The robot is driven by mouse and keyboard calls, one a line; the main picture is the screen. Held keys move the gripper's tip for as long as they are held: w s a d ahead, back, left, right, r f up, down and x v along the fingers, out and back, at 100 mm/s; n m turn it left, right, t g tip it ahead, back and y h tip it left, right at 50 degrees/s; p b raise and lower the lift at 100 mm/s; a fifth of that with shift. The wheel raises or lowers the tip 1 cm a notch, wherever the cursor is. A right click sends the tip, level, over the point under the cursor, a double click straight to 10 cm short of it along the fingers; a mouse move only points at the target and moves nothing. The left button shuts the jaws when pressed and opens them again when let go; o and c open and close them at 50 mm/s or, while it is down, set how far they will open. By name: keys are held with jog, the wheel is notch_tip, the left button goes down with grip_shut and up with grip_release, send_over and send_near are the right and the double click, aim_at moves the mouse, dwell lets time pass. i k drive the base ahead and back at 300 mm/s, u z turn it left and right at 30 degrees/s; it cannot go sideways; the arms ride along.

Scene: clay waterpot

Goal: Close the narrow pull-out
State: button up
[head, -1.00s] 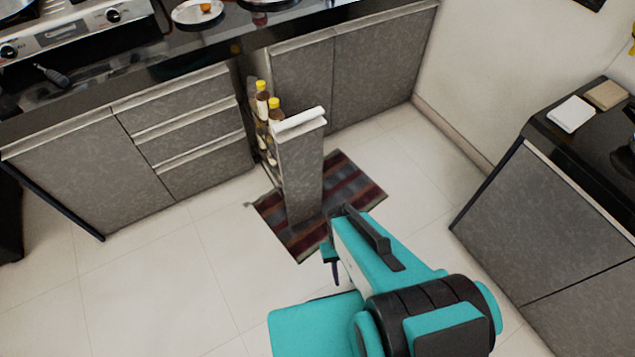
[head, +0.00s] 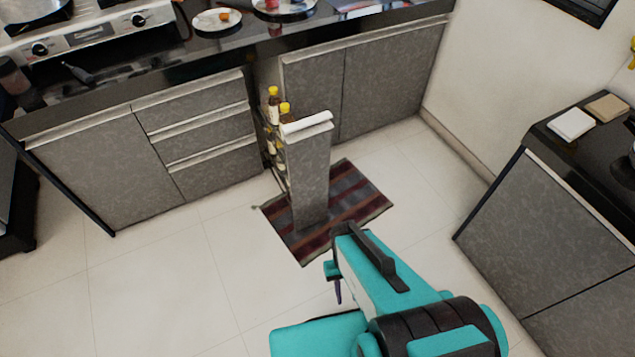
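The narrow pull-out (head: 309,178) stands out from the cabinet row, with a grey front panel and a white handle strip (head: 306,125) along its top. Bottles with yellow caps (head: 273,106) stand on its rack behind the front. My gripper (head: 338,287), on the teal arm, is in front of the pull-out and to its lower right in the picture, apart from it. The fingers are small and partly hidden by the arm, so I cannot tell whether they are open or shut.
A striped rug (head: 350,203) lies on the floor under the pull-out. A drawer stack (head: 205,130) is to its left and cabinet doors (head: 375,85) to its right. Another counter (head: 560,215) stands at the right. The floor at left front is clear.

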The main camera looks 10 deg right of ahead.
aim_at(307, 142)
jog(key=u, duration=0.1)
jog(key=i, duration=0.95)
jog(key=u, duration=0.1)
jog(key=k, duration=0.15)
jog(key=z, duration=1.9)
